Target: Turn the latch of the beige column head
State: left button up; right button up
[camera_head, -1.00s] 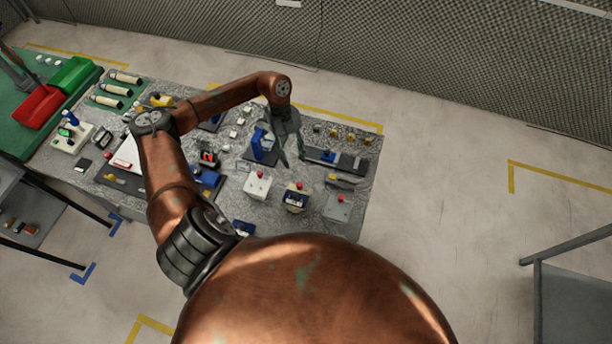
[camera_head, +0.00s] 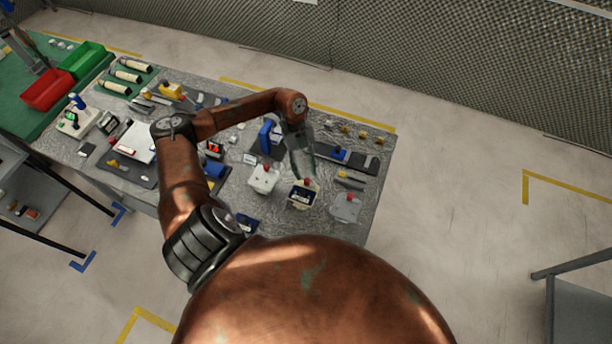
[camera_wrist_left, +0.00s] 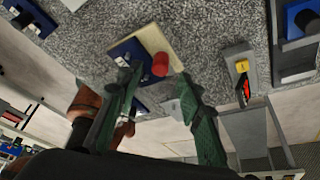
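The beige column head (camera_wrist_left: 155,42) shows in the left wrist view as a pale beige block on a dark blue body, with a red cylindrical knob (camera_wrist_left: 160,65) that looks like the latch. In the head view the unit (camera_head: 303,195) sits near the right part of the bench, partly behind my gripper. My left gripper (camera_head: 303,172) points down close over it. In the left wrist view its two green fingers (camera_wrist_left: 163,100) are wide apart with nothing between the tips. The red knob appears just beyond the fingertips; contact cannot be told. My right gripper is not in view.
A white box with a red button (camera_head: 263,178) stands to the left, and a grey box with a red button (camera_head: 346,206) to the right. A blue upright part (camera_head: 266,136) and a dark rail fixture (camera_head: 345,158) stand behind. The speckled bench (camera_head: 381,190) is crowded with small devices.

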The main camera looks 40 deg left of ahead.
aim_at(307, 180)
pick_arm(q)
jog(key=shift+x, duration=1.8)
jog(key=shift+c, duration=0.7)
grip_shut()
